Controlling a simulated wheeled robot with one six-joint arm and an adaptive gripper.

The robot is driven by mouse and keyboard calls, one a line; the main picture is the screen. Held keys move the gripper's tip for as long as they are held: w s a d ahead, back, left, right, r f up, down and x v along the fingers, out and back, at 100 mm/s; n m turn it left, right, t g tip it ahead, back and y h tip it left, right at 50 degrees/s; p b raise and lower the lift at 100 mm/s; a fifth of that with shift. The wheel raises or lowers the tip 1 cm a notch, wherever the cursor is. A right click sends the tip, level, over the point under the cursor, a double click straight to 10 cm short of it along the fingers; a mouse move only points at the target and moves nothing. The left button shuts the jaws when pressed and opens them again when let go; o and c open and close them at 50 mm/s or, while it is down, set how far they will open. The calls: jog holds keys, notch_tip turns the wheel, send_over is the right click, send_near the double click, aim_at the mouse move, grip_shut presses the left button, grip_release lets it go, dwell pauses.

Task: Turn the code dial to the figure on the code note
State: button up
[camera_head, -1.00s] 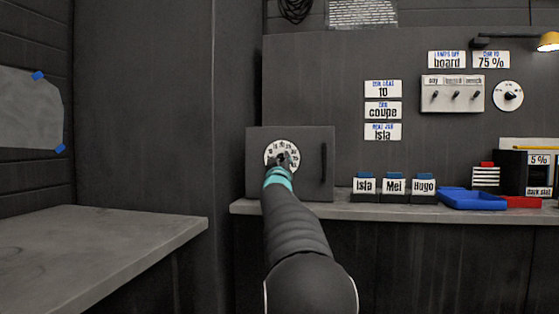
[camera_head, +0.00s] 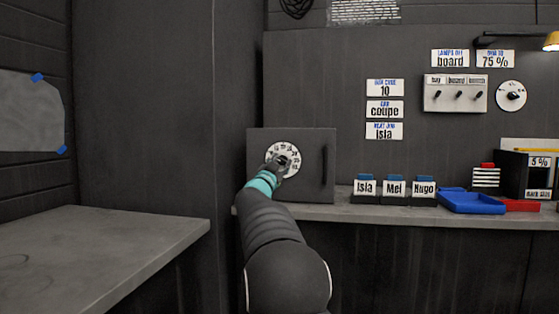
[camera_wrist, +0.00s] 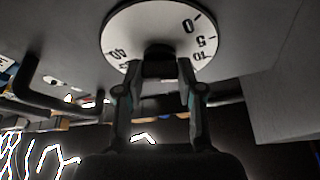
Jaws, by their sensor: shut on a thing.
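The code dial (camera_head: 293,153) is a white round face with dark figures on the front of a dark grey box (camera_head: 313,180). My gripper (camera_head: 281,162) is at the middle of the dial and covers its lower left part. In the wrist view the fingers (camera_wrist: 160,70) are shut on the dark knob (camera_wrist: 160,50) at the centre of the dial face (camera_wrist: 135,25). The figures 0, 5 and 10 show on its right side there, and 40 on its left. The knob's pointer is hidden. The code note (camera_head: 385,88) on the wall reads 10.
The box has a vertical dark handle (camera_head: 324,165) right of the dial. It stands on a grey counter (camera_head: 350,213) with name-tagged holders (camera_head: 395,187) and a blue tray (camera_head: 470,203) to the right. A grey worktop (camera_head: 110,245) is at the left.

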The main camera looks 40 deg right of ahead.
jog(key=shift+r+m+g, duration=0.2)
jog(key=shift+m+g, duration=0.2)
jog(key=shift+m, duration=0.5)
jog(key=o, duration=1.1)
jog(key=shift+s+d+h, duration=0.1)
jog(key=shift+d+h, duration=0.05)
jog(key=shift+h, duration=0.15)
jog(key=shift+o, duration=0.2)
jog(key=shift+f, duration=0.1)
jog(key=v, duration=1.2)
